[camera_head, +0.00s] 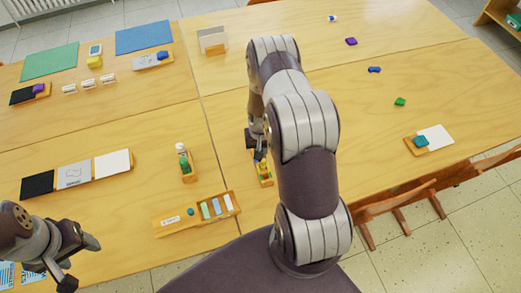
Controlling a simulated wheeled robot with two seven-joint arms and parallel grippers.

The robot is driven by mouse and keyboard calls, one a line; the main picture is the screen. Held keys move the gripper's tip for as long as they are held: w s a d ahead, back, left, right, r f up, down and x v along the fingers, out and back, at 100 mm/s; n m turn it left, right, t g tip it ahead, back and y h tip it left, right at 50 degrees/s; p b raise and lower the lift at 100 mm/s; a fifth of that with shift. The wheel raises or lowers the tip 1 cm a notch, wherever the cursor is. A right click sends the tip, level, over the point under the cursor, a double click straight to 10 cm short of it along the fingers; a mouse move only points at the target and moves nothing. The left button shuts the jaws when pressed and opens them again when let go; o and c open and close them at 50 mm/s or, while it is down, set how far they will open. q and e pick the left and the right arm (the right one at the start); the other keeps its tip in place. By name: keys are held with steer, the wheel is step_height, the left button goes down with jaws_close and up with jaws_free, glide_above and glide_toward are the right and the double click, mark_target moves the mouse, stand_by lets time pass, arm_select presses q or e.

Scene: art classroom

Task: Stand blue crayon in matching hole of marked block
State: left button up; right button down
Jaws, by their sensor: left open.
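A wooden block (165,229) with a white label lies at the front of the table, and several small pieces in blue-green, light blue, green and white sit along it. No piece is clearly a blue crayon, and holes are too small to make out. My left gripper (82,264) is open and empty at the lower left, left of this block. My right arm crosses the middle; its gripper (258,150), partly hidden by the arm, is over a small wooden holder (265,182) with yellow items. I cannot tell whether it is open or holds something.
Another small wooden holder (190,177) with a green and white item stands left of my right gripper. A black, grey and white strip (75,175) lies at left. A small blue object (374,69) and a green one (400,101) lie at right. Green and blue sheets lie at back left.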

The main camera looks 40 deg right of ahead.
steer(key=shift+f+b, duration=0.7)
steer(key=shift+f, duration=0.15)
stand_by(1.1)
steer(key=c, duration=1)
jaws_free()
steer(key=shift+o, duration=1.1)
steer(key=shift+r+p, duration=2.4)
steer(key=shift+r, duration=0.7)
